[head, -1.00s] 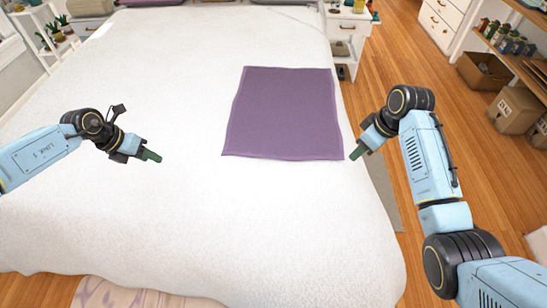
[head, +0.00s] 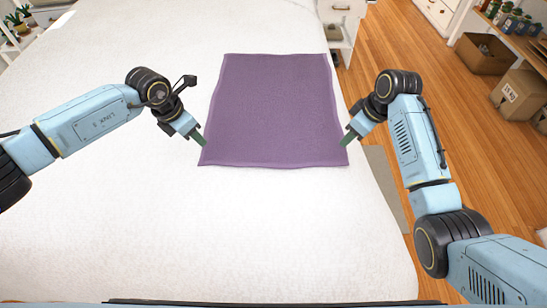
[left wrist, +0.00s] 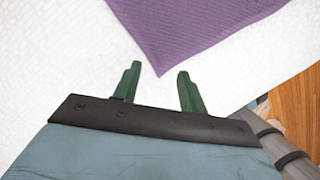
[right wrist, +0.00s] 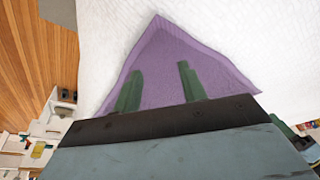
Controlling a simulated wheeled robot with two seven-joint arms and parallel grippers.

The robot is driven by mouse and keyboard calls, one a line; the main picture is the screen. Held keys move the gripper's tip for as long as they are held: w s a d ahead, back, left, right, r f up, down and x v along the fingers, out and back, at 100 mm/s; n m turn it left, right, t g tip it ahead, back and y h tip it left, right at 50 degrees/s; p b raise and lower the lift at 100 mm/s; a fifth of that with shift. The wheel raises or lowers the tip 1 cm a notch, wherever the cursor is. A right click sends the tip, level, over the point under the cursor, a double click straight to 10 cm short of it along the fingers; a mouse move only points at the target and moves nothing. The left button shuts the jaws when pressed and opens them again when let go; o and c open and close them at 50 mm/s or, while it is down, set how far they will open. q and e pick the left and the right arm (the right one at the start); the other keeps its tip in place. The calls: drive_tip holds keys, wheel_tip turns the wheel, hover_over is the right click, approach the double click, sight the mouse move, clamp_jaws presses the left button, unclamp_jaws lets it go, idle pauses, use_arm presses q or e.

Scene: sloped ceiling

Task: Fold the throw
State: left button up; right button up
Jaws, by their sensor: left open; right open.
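The purple throw (head: 273,110) lies flat and spread out on the white bed, near its right side. My left gripper (head: 202,140) is open and empty at the throw's near left corner. In the left wrist view its green fingers (left wrist: 157,82) are apart over white bedding, and the throw's corner (left wrist: 190,35) is just beyond them. My right gripper (head: 346,140) is open at the near right corner. In the right wrist view its fingers (right wrist: 160,85) are apart over the throw (right wrist: 165,60), whose corner points away beyond the fingertips. Contact with the cloth cannot be told.
The white bed (head: 110,230) is clear to the left of and in front of the throw. A white nightstand (head: 342,25) stands at the far right of the bed. Cardboard boxes (head: 517,95) stand by shelves on the wooden floor at right.

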sight(207, 158)
use_arm(q)
drive_tip(key=x, duration=0.2)
drive_tip(key=s+x, duration=0.1)
drive_tip(key=x, duration=0.3)
drive_tip(key=shift+s+a+f, duration=0.15)
drive_tip(key=shift+a+f, duration=0.05)
drive_tip(key=shift+f, duration=0.35)
use_arm(e)
wheel_tip(207, 158, down, 7)
drive_tip(key=shift+r, duration=0.1)
use_arm(q)
drive_tip(key=shift+f, duration=0.55)
use_arm(e)
drive_tip(key=shift+f, duration=0.6)
use_arm(q)
drive_tip(key=shift+f, duration=0.3)
use_arm(e)
drive_tip(key=shift+f, duration=0.25)
use_arm(q)
drive_tip(key=shift+r, duration=0.1)
use_arm(e)
drive_tip(key=shift+r, duration=0.1)
use_arm(q)
drive_tip(key=shift+c, duration=0.4)
use_arm(e)
drive_tip(key=shift+c, duration=0.4)
